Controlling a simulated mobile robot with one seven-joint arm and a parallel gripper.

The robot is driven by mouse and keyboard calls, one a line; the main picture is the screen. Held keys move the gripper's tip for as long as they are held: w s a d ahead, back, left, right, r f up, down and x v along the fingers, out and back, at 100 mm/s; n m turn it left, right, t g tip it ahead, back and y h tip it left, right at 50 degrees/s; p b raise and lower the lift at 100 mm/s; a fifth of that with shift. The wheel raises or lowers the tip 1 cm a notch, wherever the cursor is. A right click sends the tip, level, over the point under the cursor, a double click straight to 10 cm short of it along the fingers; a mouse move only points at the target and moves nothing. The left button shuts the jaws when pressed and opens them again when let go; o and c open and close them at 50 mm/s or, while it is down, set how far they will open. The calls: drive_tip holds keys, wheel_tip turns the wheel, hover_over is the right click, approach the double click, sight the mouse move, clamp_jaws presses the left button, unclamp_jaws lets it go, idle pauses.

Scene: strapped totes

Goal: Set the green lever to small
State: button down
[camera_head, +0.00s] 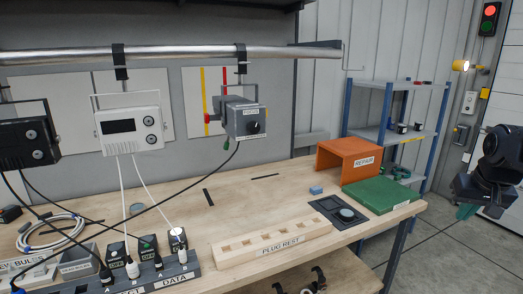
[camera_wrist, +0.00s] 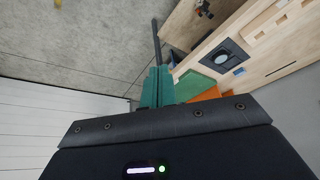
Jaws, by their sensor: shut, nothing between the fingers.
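A grey box (camera_head: 243,119) hangs from the metal rail above the workbench in the head view. A small green tip (camera_head: 226,144), which looks like the green lever's knob, points down under its left side. A red knob (camera_head: 207,118) sticks out at its left. Labels on the box are too small to read, so I cannot tell the lever's setting. My gripper (camera_head: 466,211) is at the far right, well away from the box and beyond the bench's end. Its teal fingers (camera_wrist: 157,82) are shut and empty in the wrist view. The lever does not show in the wrist view.
A white unit (camera_head: 130,128) and a black unit (camera_head: 28,141) hang left of the box, with cables. The bench holds a plug rest (camera_head: 272,241), an orange repair stand (camera_head: 335,160) and a green board (camera_head: 382,194). A blue-framed shelf (camera_head: 388,105) stands behind.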

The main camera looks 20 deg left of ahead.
sight(228, 138)
drive_tip(key=w+a+n+g+y, duration=0.15)
drive_tip(key=w+a+y, duration=0.4)
drive_tip(key=a, duration=0.85)
drive_tip(key=w+a+g+y, duration=0.3)
drive_tip(key=w+a, duration=0.5)
drive_tip(key=a, duration=0.5)
drive_tip(key=w+a+n+g+y, duration=0.15)
drive_tip(key=w+a+y, duration=0.4)
drive_tip(key=a, duration=0.85)
drive_tip(key=w+a+f+m+t+y, duration=0.1)
drive_tip(key=w+a+f+m+y, duration=0.25)
drive_tip(key=w+a, duration=0.55)
drive_tip(key=w+a+f+m+t+y, duration=0.1)
drive_tip(key=w+a+f+m+y, duration=0.3)
drive_tip(key=a, duration=0.9)
drive_tip(key=s+a+r+n+h, duration=0.1)
drive_tip(key=a+r, duration=0.1)
drive_tip(key=a, duration=1)
drive_tip(key=shift+s+a+r+n, duration=0.25)
drive_tip(key=shift+a+n, duration=0.05)
drive_tip(key=shift+n, duration=0.05)
